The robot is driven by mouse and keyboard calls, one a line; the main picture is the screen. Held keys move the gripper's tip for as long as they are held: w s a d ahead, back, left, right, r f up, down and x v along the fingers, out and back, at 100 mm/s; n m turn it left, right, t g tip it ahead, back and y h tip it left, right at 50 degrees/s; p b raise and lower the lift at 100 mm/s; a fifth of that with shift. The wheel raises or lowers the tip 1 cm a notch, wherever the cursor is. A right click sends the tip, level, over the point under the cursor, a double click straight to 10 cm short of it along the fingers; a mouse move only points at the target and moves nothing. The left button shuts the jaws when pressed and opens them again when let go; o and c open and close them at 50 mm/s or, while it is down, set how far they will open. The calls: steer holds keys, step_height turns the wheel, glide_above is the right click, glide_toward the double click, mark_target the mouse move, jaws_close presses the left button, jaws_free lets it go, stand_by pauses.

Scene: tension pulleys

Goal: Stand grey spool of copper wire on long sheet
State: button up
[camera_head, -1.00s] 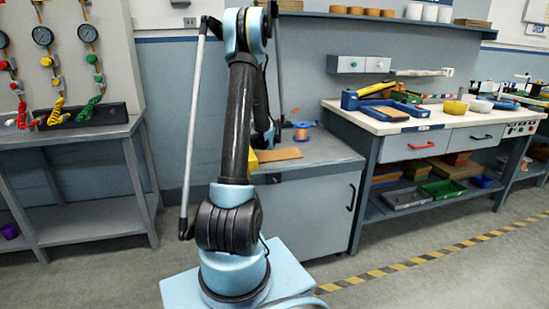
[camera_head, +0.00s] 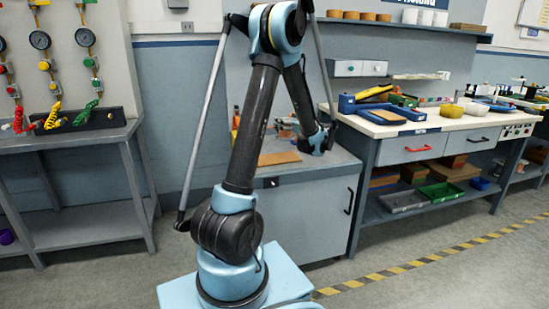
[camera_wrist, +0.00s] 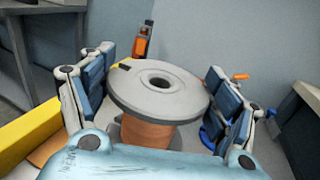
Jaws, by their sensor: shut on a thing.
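The grey spool of copper wire (camera_wrist: 158,92) fills the middle of the wrist view, grey flange up and copper winding below. My gripper (camera_wrist: 158,70) has a blue-padded finger on each side of it and is shut on it. The spool looks upright; whether its base touches the bench is hidden. In the head view my gripper (camera_head: 318,142) is over the right part of the grey bench, and the spool cannot be made out there. A flat tan sheet (camera_head: 280,158), which looks like the long sheet, lies on the bench left of my gripper.
A yellow block (camera_wrist: 28,132) is at the left of the wrist view. An orange bottle (camera_wrist: 140,42) stands behind the spool. A blue item (camera_wrist: 210,132) shows partly behind the right finger. A workbench with a blue tray (camera_head: 372,103) stands to the right.

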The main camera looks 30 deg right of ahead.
steer(key=shift+f, duration=4.9)
steer(key=shift+f, duration=0.1)
steer(key=o, duration=1.6)
steer(key=shift+o, duration=0.2)
steer(key=s, duration=0.4)
steer(key=s+d, duration=0.1)
steer(key=s, duration=0.6)
steer(key=shift+s+d, duration=0.2)
steer(key=shift+s, duration=0.3)
steer(key=shift+s, duration=0.1)
